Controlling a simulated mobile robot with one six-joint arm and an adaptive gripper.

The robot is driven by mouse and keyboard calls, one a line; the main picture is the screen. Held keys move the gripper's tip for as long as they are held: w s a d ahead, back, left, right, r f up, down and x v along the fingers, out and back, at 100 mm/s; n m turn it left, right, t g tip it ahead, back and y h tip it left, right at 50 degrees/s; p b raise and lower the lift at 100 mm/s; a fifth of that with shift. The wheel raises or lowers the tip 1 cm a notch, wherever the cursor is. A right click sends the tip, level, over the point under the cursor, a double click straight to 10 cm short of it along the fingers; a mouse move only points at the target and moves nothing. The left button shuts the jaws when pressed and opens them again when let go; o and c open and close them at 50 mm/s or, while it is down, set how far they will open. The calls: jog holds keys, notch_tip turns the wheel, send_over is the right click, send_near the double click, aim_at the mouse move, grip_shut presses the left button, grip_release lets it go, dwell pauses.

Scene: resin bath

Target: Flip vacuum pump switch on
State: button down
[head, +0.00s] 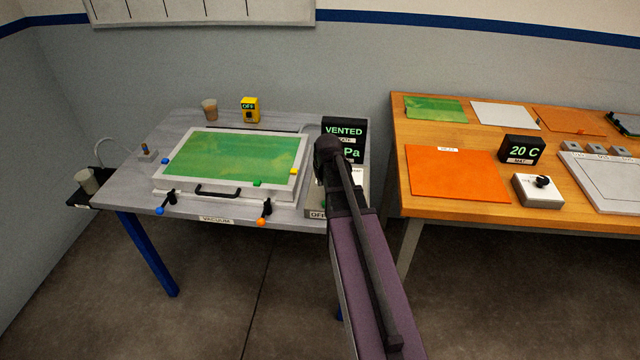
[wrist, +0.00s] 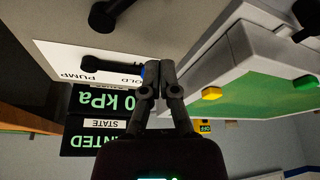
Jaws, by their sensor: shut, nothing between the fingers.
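The pump unit (head: 361,180) stands at the right end of the grey table, mostly hidden behind my arm in the head view. A label reading OFF (head: 317,213) shows at its front. In the wrist view, which looks upside down, its white panel (wrist: 60,56) reads PUMP and HOLD. A black lever (wrist: 105,68) with a blue tip lies across this panel. My gripper (wrist: 153,68) is shut and empty, its fingertips close beside the blue tip; I cannot tell if they touch. A second black lever or knob (wrist: 104,15) shows nearby. The display (head: 343,131) reads VENTED.
A white-framed tray (head: 180,190) with a green sheet lies left of the pump, with clamps at its front. A yellow box (head: 250,110) reading OFF and a cup (head: 210,109) stand behind it. The orange-brown table (head: 455,217) is to the right.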

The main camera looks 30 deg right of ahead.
aim_at(324, 199)
jog(key=b+x, duration=0.1)
jog(key=x, duration=0.1)
jog(key=shift+w+f+b, duration=0.1)
jog(key=shift+f+b, duration=0.2)
jog(key=shift+b, duration=0.1)
jog(key=shift+s+a+f, duration=0.1)
jog(key=shift+s+a, duration=0.1)
jog(key=shift+s, duration=0.8)
jog(key=shift+s+a+f, duration=0.1)
jog(key=shift+s+a, duration=0.1)
jog(key=shift+s, duration=0.8)
jog(key=shift+a, duration=0.25)
jog(key=shift+d, duration=0.4)
jog(key=shift+s, duration=0.1)
